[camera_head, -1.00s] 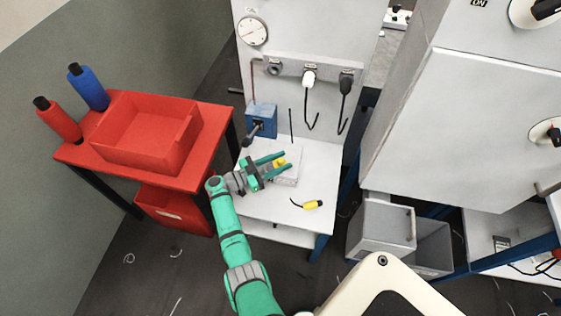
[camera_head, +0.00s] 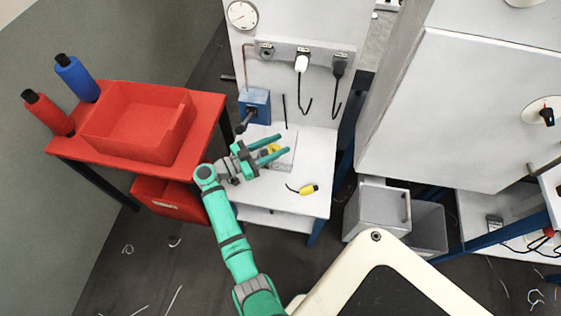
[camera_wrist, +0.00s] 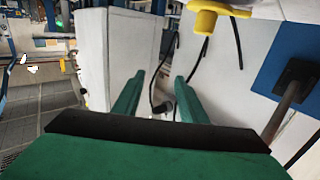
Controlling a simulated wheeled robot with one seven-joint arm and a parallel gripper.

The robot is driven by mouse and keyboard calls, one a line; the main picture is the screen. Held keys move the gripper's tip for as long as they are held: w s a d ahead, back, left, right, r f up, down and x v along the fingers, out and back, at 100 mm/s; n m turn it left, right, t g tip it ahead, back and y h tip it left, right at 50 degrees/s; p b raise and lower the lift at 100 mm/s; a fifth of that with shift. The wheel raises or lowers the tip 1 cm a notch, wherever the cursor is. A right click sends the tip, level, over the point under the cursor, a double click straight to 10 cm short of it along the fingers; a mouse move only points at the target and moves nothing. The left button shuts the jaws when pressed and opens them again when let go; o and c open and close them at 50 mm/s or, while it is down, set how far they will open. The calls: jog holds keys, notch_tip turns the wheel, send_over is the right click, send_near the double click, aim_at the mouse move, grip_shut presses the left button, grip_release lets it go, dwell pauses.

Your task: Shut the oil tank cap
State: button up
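A yellow part that looks like the oil tank cap (camera_head: 272,149) sits at a low white box (camera_head: 284,164) on the white bench. In the wrist view a yellow T-shaped cap (camera_wrist: 213,10) shows at the top edge, partly cut off. I cannot tell whether it is open or seated. My gripper (camera_head: 284,143) is green, with its two fingers apart and empty above the box. From the head view the fingers pass close around the yellow part. In the wrist view the fingers (camera_wrist: 159,76) are apart with nothing held, and the cap lies outside the gap.
A blue box with a lever (camera_head: 255,107) stands behind my gripper. A yellow-black handheld item (camera_head: 308,189) lies at the bench's front. A wall panel with a gauge (camera_head: 242,15) and hanging hoses rises behind. A red table (camera_head: 205,140) stands left, grey bins (camera_head: 378,212) right.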

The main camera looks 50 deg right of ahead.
jog(key=s+a+r, duration=0.4)
jog(key=s+a, duration=0.1)
jog(key=s, duration=0.2)
jog(key=shift+a, duration=0.4)
jog(key=shift+s+r, duration=0.1)
jog(key=shift+c, duration=0.5)
